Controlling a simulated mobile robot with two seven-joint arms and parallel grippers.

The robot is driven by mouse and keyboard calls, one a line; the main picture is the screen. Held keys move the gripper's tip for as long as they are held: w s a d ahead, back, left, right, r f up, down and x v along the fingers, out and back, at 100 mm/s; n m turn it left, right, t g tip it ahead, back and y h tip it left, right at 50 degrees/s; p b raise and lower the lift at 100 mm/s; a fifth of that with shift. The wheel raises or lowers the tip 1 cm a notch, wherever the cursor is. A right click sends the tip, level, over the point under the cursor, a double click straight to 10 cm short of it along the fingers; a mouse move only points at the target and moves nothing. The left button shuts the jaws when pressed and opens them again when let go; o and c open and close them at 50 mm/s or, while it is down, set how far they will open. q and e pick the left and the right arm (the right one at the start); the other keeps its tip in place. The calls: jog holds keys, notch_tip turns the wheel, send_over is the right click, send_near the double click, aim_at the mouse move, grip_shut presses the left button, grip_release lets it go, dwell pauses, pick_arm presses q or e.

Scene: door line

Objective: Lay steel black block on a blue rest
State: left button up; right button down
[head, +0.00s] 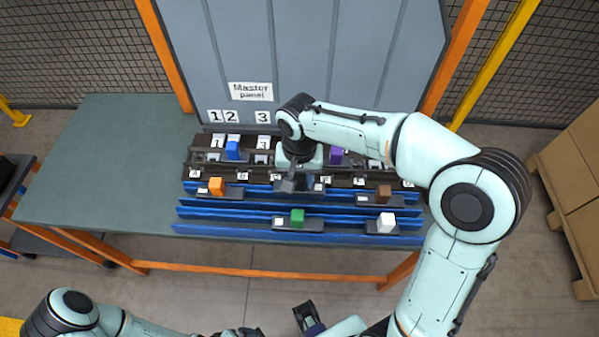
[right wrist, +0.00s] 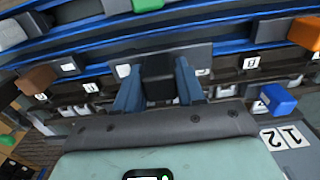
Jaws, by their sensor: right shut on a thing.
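The black block (right wrist: 160,75) sits between the two blue fingers of my right gripper (right wrist: 158,88), which is shut on it. In the head view my right gripper (head: 288,184) points down over the middle of the rack, and the arm hides part of it. Blue rails (head: 250,229) run along the front of the rack. A grey plate (right wrist: 195,57) lies just beyond the block in the right wrist view; I cannot tell whether they touch. My left gripper (head: 309,317) is low at the bottom edge, its jaws unclear.
Blue (head: 232,150), purple (head: 336,156), orange (head: 217,186), brown (head: 384,193), green (head: 297,218) and white (head: 387,223) blocks stand around the rack. A grey master panel (head: 300,60) rises behind. The green tabletop (head: 90,170) is clear at left.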

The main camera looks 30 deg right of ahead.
jog(key=shift+f+b, duration=1.2)
jog(key=shift+f, duration=0.25)
jog(key=shift+f+b, duration=0.7)
jog(key=shift+f, duration=0.3)
jog(key=c, duration=0.6)
grip_release()
jog(key=shift+r, duration=0.1)
notch_tip(320, 180, up, 13)
jog(key=shift+r+p, duration=0.15)
jog(key=shift+p, duration=1.05)
